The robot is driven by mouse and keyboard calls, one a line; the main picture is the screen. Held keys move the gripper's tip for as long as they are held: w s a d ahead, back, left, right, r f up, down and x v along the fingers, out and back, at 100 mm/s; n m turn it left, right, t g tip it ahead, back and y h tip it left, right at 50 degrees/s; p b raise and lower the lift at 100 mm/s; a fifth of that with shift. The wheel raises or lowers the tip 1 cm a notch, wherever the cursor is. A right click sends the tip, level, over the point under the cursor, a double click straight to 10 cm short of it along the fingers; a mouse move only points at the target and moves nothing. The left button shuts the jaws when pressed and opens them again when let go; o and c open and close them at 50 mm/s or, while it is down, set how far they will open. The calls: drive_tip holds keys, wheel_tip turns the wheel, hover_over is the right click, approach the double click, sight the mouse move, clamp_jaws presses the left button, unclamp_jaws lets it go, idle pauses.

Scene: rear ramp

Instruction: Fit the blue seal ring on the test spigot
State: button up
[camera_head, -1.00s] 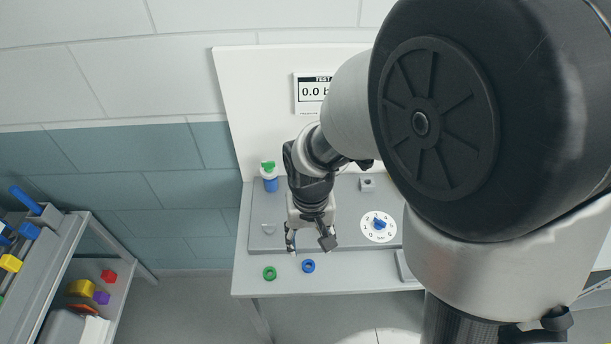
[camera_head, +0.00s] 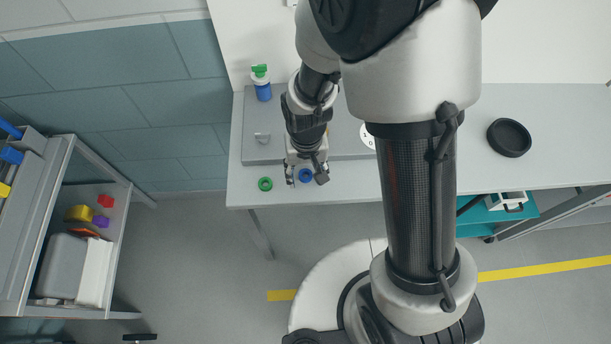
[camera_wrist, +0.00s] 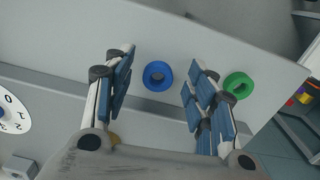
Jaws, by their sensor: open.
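The blue seal ring (camera_head: 305,175) lies flat near the front edge of the bench. In the wrist view the blue ring (camera_wrist: 158,76) shows between the two fingers, closer to the left one. My gripper (camera_head: 306,179) is open and empty above it, with blue-padded fingers (camera_wrist: 158,82) spread on either side; the exact height is hard to tell. I cannot make out the test spigot for certain. A small brass-coloured part (camera_wrist: 114,139) shows partly behind my gripper in the wrist view, and I cannot tell what it is.
A green ring (camera_head: 265,184) lies left of the blue one, just outside the right finger in the wrist view (camera_wrist: 238,85). A grey panel (camera_head: 262,150), a numbered dial (camera_wrist: 10,114) and a blue bottle with a green top (camera_head: 262,84) are behind. A black round dish (camera_head: 508,138) sits right.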

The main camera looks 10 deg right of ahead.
drive_tip(key=shift+f, duration=0.6)
drive_tip(key=shift+r, duration=0.1)
drive_tip(key=shift+c, duration=0.3)
drive_tip(key=c, duration=0.8)
